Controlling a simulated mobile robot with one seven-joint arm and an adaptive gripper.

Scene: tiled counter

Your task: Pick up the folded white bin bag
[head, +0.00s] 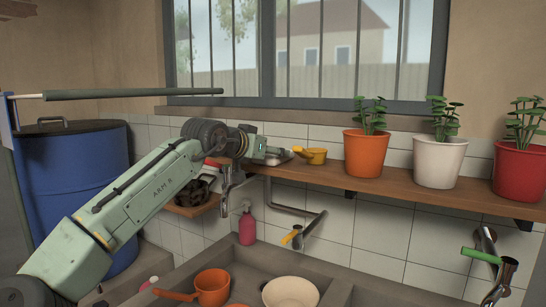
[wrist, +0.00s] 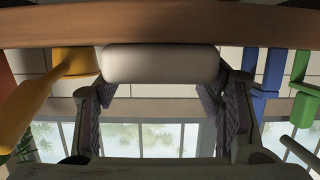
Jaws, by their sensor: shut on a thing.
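The folded white bin bag (wrist: 160,64) is a smooth, rounded pale roll between the two fingers of my gripper (wrist: 163,95) in the wrist view, which looks upside down. Both fingers press on its ends. It lies along the wooden shelf edge, and I cannot tell whether it rests on the shelf or is just clear of it. In the head view my gripper (head: 280,155) is at the left part of the shelf, and it largely hides the bag.
A yellow scoop (head: 314,156) is close beside my gripper on the shelf (head: 400,177). It also shows in the wrist view (wrist: 75,62). Blue (wrist: 268,75) and green (wrist: 301,68) things stand on the other side. Orange (head: 366,153), white (head: 438,162) and red (head: 519,172) plant pots stand further right.

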